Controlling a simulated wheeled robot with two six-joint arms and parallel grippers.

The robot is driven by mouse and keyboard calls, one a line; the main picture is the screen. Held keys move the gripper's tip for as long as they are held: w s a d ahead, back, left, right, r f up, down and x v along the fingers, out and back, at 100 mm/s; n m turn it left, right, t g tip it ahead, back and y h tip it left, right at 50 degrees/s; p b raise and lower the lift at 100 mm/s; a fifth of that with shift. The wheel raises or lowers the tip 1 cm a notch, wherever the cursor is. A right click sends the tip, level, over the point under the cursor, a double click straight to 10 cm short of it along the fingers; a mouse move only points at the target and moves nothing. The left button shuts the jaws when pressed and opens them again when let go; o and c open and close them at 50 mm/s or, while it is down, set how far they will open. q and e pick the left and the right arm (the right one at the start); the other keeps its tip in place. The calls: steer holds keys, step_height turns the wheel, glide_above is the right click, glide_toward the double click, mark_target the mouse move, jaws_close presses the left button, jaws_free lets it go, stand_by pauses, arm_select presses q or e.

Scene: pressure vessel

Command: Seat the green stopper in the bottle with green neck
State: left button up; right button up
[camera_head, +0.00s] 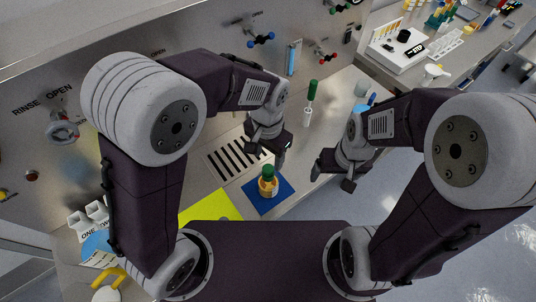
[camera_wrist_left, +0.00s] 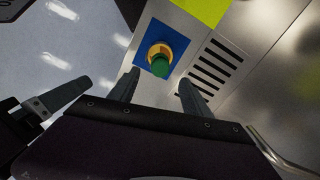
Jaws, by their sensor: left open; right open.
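An amber bottle (camera_head: 268,187) with a pale label stands upright on a blue mat (camera_head: 265,208). Green (camera_head: 268,171) tops it; whether this is only the neck or also the stopper, and how deep any stopper sits, I cannot tell. In the left wrist view the green top (camera_wrist_left: 160,66) lies between my open, empty fingers, with the blue mat (camera_wrist_left: 150,30) behind. My left gripper (camera_head: 266,153) is just above and behind the bottle, apart from it. My right gripper (camera_head: 332,178) is open and empty, right of the bottle.
A slotted drain (camera_head: 238,160) lies behind the mat, and a yellow sheet (camera_head: 208,207) to its left. A green-topped white item (camera_head: 310,100) stands farther back. The bench's front edge runs close by the mat.

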arm_select(q)
steer(key=shift+r, duration=0.9)
steer(key=s+a+f+n+b, duration=0.2)
steer(key=a+f+n+b, duration=0.1)
steer(key=a, duration=0.6)
steer(key=s+a+f+n+t+b, duration=0.1)
steer(key=s+a+f+n+b, duration=0.1)
steer(key=a+f+n, duration=0.3)
steer(key=a+f+b, duration=0.1)
steer(key=a+f, duration=0.1)
steer(key=a, duration=0.2)
steer(key=shift+s+f, duration=0.25)
steer(key=shift+s, duration=0.1)
